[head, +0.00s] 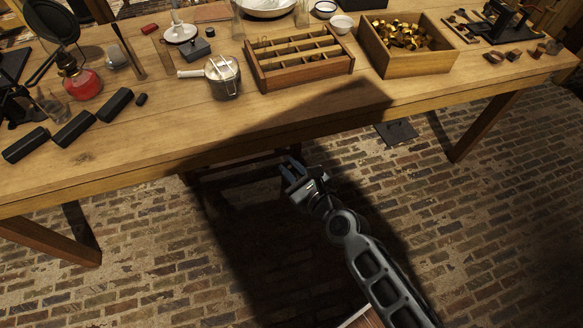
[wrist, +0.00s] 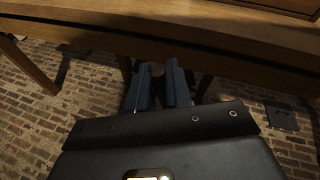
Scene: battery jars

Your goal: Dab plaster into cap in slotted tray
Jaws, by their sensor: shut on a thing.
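The slotted tray (head: 262,80), a wooden box with several compartments, sits near the table's front edge. I cannot make out a cap inside it. A small metal pot (head: 226,90) left of the tray has a side handle and white stuff at its top; I cannot tell whether this is the plaster. My gripper (head: 291,171) is below and in front of the table edge, apart from the tray and pot. In the wrist view its two dark fingers (wrist: 160,86) point toward the table. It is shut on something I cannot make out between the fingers.
The table's front edge (head: 210,154) lies between my gripper and the tray. A wooden box of brass pieces (head: 405,36) stands right of the tray. Black blocks (head: 74,128) and a red lamp flask (head: 84,84) are at left. The brick floor below is mostly clear.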

